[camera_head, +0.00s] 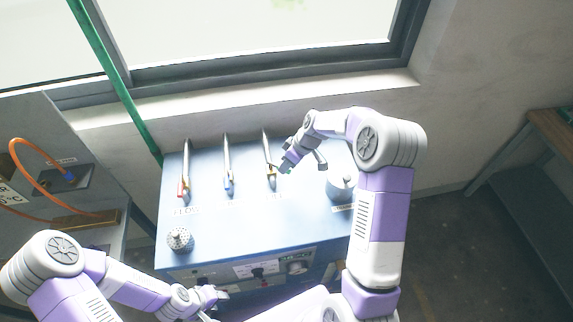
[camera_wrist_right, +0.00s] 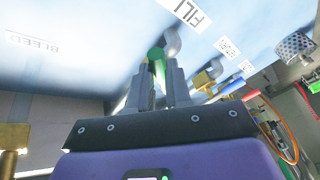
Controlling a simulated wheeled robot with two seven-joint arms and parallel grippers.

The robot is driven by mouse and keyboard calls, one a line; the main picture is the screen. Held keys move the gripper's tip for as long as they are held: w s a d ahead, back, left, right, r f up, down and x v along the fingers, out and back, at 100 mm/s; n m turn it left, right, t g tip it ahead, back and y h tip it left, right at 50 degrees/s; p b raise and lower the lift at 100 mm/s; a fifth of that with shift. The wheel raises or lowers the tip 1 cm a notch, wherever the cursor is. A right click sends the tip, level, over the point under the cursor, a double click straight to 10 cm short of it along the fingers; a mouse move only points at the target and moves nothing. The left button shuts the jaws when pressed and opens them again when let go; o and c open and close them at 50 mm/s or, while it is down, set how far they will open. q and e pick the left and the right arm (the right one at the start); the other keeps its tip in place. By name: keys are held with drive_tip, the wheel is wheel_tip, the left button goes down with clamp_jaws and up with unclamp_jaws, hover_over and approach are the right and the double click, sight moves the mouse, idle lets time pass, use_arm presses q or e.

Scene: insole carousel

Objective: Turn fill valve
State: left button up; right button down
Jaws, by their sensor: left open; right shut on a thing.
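The fill valve (camera_head: 271,171) is the rightmost of three valves on top of the blue cabinet, with a brass body and a grey pipe behind it. Its green handle (camera_wrist_right: 157,54) shows in the right wrist view beside a FILL label (camera_wrist_right: 190,12). My right gripper (camera_head: 286,166) is at this valve; in the wrist view its fingers (camera_wrist_right: 158,80) are shut around the green handle. The arm and fingers hide part of the handle in the head view. My left gripper (camera_head: 214,296) is open and empty, low in front of the cabinet.
On the blue cabinet (camera_head: 235,232) stand a red-handled valve (camera_head: 183,188), a blue-handled valve (camera_head: 228,183), a perforated metal cylinder (camera_head: 180,239) and a grey round fitting (camera_head: 341,187). A green post (camera_head: 130,100) rises behind left. An orange hose (camera_head: 35,180) hangs at left.

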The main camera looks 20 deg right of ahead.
drive_tip(key=shift+w+d, duration=0.1)
drive_tip(key=shift+w+d+n+g+y+b, duration=0.1)
drive_tip(key=shift+w+d+n+g+b, duration=0.3)
drive_tip(key=shift+n, duration=0.95)
drive_tip(key=shift+w+d+n+g+y+p, duration=0.1)
drive_tip(key=shift+w+d+n+g, duration=0.15)
drive_tip(key=shift+w+n+g, duration=0.8)
drive_tip(key=shift+w+d+n+g+y+b, duration=0.1)
drive_tip(key=shift+w+d+n+g+b, duration=0.2)
drive_tip(key=shift+n, duration=1.3)
drive_tip(key=shift+r, duration=0.1)
drive_tip(key=c, duration=1.1)
unclamp_jaws()
drive_tip(key=shift+o, duration=0.2)
drive_tip(key=v, duration=0.7)
drive_tip(key=shift+r, duration=0.25)
